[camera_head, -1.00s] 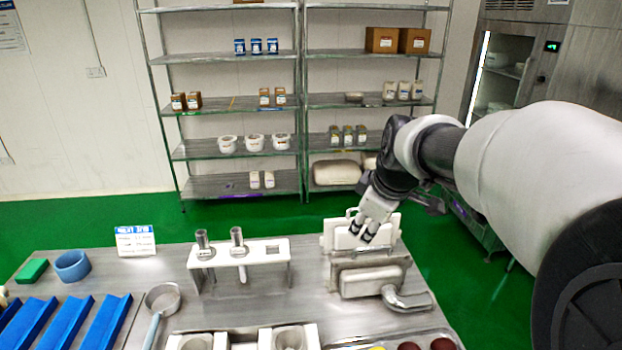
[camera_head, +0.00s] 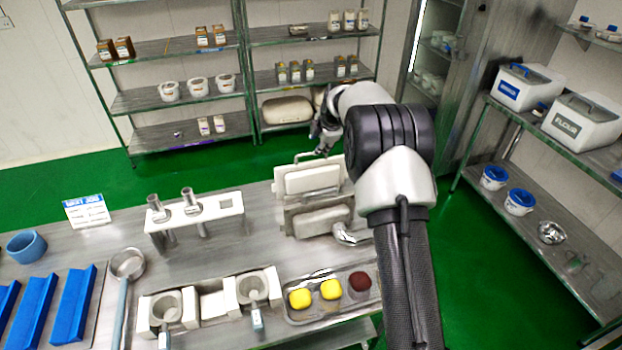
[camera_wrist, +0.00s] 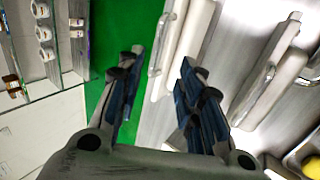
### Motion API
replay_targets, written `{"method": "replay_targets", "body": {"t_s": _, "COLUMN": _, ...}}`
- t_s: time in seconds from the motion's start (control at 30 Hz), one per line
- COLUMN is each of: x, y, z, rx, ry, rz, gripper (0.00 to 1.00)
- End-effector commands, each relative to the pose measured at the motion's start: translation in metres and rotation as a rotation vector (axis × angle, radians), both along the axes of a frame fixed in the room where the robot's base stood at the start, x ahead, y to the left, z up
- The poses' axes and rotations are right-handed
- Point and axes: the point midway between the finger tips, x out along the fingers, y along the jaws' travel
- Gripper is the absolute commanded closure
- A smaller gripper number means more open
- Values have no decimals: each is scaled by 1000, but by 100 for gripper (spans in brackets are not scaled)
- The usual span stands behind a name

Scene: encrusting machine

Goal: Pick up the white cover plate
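The white cover plate (camera_head: 308,178) stands upright at the right end of the metal worktable, with a metal handle on its far side. In the wrist view the plate (camera_wrist: 191,42) and its handle (camera_wrist: 163,40) show beyond my fingers. My gripper (camera_wrist: 160,62) is open and empty, its two fingers spread with the handle lying between their lines, apart from it as far as I can see. In the head view my gripper (camera_head: 322,134) is just behind and above the plate, partly hidden by my arm.
A second pale plate (camera_head: 318,221) with a metal handle (camera_head: 350,237) stands just in front. A white stand (camera_head: 200,214) holds two metal cylinders to the left. A tray (camera_head: 325,312) with yellow and dark red pieces lies nearer. Shelves stand behind, across green floor.

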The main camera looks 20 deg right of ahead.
Motion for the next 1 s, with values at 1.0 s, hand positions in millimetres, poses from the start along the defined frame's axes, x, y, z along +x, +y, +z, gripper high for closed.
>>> {"method": "replay_targets", "body": {"t_s": 1.0, "x": 61, "y": 6, "z": -83, "rx": 0, "ry": 0, "rz": 0, "gripper": 66}}
